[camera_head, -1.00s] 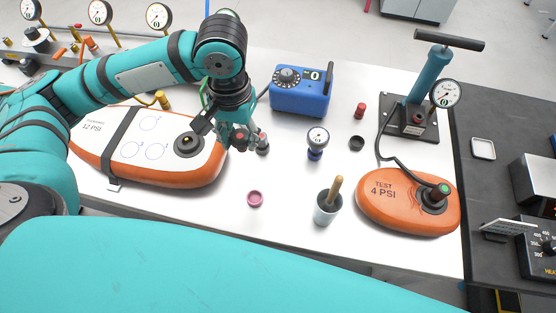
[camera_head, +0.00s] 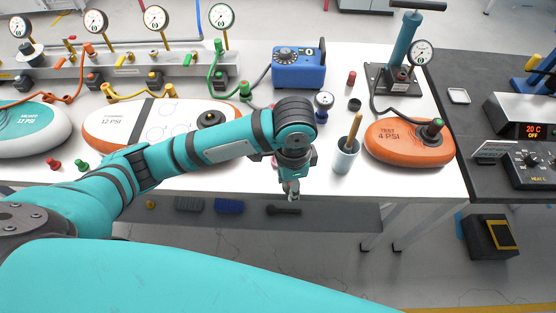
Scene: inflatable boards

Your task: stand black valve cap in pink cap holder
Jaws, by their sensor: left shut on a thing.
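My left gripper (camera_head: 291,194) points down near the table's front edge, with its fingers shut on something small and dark. The held thing is too small and hidden by the fingers to make out surely; it may be the black valve cap. A sliver of pink (camera_head: 274,161) shows on the table just left of the gripper. It looks like the pink cap holder, mostly hidden behind my left arm. A low black round piece (camera_head: 354,104) lies farther back on the table, apart from the gripper. My right gripper is not in view.
A grey cup with a wooden-handled tool (camera_head: 346,156) stands right of the gripper, beside the orange test board (camera_head: 408,142). A striped white-orange board (camera_head: 105,128) lies left.

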